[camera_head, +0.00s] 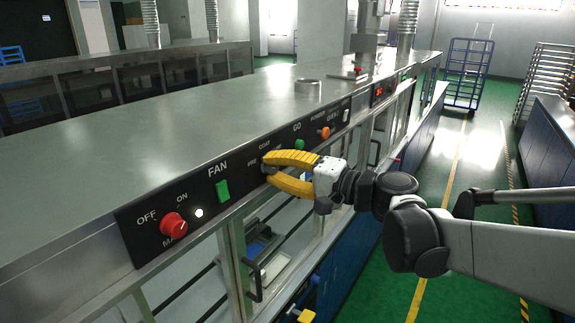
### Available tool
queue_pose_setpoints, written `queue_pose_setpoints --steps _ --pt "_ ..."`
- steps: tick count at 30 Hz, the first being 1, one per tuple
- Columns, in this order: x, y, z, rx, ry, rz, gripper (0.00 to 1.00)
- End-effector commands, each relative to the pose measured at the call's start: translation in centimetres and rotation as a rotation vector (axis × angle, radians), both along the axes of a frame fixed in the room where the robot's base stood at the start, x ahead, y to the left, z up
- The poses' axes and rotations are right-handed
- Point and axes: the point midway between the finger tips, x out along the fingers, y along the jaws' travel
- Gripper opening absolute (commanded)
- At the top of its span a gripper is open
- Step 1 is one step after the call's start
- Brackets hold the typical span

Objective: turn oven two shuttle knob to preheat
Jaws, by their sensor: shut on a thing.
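My gripper (267,165), with yellow fingers, reaches in from the right to the black control panel (238,168) on the oven's front. Its fingertips are shut on the shuttle knob, between the labels reading "PRE" and "COAT". The fingers hide nearly all of the knob, so I cannot tell which way it points. The rest of the lower-left label is also covered by the gripper.
Left of my gripper are a green FAN switch (222,190) and a red knob (173,225) beside a lit white lamp (199,213). To the right are a green button (299,144) and an orange button (323,133). Door handles (251,280) stick out below the panel.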

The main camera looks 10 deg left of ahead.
Motion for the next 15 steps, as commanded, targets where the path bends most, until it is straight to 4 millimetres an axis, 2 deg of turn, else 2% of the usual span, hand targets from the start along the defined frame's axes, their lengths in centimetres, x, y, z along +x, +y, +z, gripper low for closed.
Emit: queue_pose_setpoints --steps 2,3,4,5,15 --pt "-0.02 0.03 0.02 0.001 0.000 0.001 0.00" --pt "-0.02 0.03 0.02 0.000 0.000 0.001 0.36" --pt "-0.02 0.03 0.02 0.000 0.001 0.001 0.45" --pt "-0.02 0.03 0.01 0.000 0.001 0.001 0.49" --pt "-0.04 0.02 -0.05 -0.001 0.001 0.001 0.49"
